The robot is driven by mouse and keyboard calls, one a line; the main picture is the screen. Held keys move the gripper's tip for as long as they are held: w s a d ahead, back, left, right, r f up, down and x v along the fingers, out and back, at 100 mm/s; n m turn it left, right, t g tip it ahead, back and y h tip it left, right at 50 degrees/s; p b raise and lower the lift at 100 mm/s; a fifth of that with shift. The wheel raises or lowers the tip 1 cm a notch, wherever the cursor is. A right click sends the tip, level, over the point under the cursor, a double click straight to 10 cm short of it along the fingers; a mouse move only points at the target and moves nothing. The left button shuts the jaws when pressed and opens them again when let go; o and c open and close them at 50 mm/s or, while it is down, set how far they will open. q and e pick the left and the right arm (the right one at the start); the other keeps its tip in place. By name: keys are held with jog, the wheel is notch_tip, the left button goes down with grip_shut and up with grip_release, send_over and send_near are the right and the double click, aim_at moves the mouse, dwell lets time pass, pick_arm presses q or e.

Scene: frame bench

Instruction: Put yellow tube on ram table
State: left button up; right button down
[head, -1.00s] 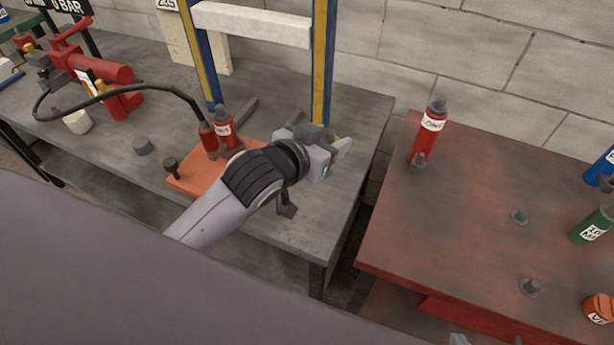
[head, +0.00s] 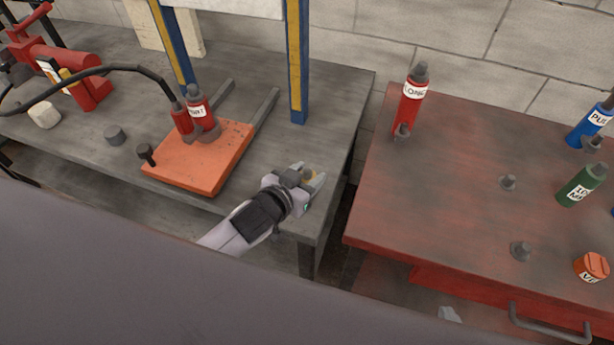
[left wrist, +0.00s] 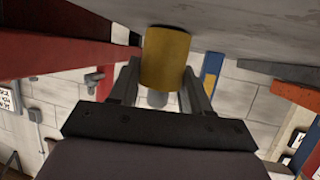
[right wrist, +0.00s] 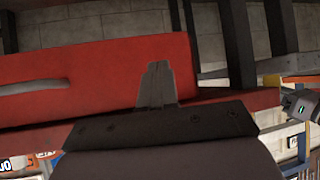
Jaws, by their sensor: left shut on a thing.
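My left gripper (head: 316,181) is shut on a yellow tube, over the front right corner of the grey bench. The tube (left wrist: 165,58) stands out between the fingers in the left wrist view; in the head view it is mostly hidden. I cannot tell whether it touches the bench top. The red table (head: 455,190), with labelled cylinders on it, stands right of the bench across a narrow gap; I take it as the ram table. My right gripper (right wrist: 157,85) is shut and empty, its fingers together in front of a red face. Its tip (head: 450,314) shows below the red table's front edge.
The bench holds an orange plate (head: 205,160) and a blue-yellow frame (head: 298,65). The red table's middle is clear.

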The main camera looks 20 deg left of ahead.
pick_arm(q)
jog(key=shift+f, duration=0.1)
jog(key=o, duration=1.2)
jog(key=p+v, duration=0.1)
jog(key=v, duration=1.1)
jog(key=s+a+f+g, duration=0.1)
jog(key=s+f, duration=0.1)
jog(key=f, duration=0.1)
jog(key=s+a+f, duration=0.1)
jog(key=s+f, duration=0.2)
jog(key=f, duration=0.1)
jog(key=s+a+f+g+y, duration=0.1)
jog(key=s+a+f, duration=0.1)
jog(key=s+f, duration=0.1)
jog(key=shift+s+f+n+g, duration=0.25)
jog(key=shift+n+g, duration=0.05)
jog(key=shift+r, duration=0.1)
